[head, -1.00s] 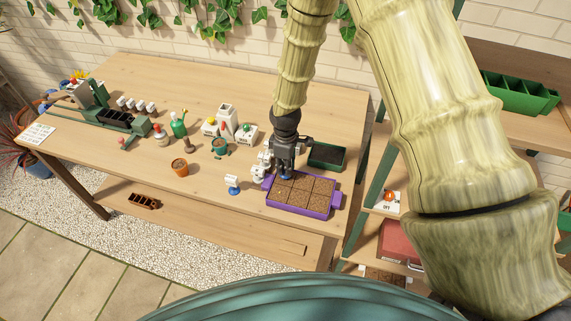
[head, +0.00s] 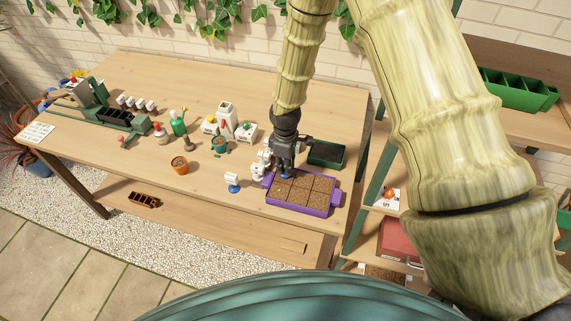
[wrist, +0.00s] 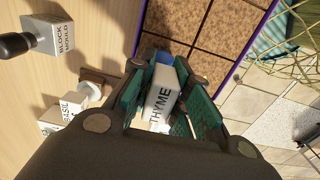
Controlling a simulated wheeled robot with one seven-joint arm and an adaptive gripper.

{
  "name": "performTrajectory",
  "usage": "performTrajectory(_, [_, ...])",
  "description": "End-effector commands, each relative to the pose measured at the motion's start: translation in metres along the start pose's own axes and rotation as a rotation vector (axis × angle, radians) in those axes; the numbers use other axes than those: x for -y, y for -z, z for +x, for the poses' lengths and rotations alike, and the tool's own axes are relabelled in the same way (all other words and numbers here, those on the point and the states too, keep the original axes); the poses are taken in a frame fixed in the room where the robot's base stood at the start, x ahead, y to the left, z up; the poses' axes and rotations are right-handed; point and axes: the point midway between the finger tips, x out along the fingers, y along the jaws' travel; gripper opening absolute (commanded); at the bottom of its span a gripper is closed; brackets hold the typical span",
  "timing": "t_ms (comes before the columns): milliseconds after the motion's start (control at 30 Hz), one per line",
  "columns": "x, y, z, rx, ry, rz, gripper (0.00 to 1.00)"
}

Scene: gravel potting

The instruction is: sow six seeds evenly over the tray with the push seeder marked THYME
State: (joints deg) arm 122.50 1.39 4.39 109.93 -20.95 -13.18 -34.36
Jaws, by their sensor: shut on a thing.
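My gripper (head: 285,174) is shut on a white push seeder marked THYME (wrist: 163,97). The seeder's blue end shows beyond the fingers in the wrist view. The purple tray (head: 297,209) stands at the right front of the bench, with brown soil divided into square cells. My gripper is over the tray's left back part. The seeder's tip is partly hidden, so I cannot tell whether it touches the soil. No seeds can be made out on the soil.
A white block marked BASIL (wrist: 62,118) and a block mould (wrist: 52,36) lie left of my gripper in the wrist view. A blue-based white seeder (head: 233,182) stands left of the tray. A dark green box (head: 327,155) sits behind the tray. An orange pot (head: 180,165) is further left.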

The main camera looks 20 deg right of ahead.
Motion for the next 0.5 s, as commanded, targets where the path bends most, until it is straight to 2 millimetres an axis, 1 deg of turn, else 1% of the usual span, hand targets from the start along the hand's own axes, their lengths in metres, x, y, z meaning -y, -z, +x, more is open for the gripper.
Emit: performTrajectory(500, [0.0001, 0.0, 0.0063, 0.0, 0.0, 0.0, 0.0])
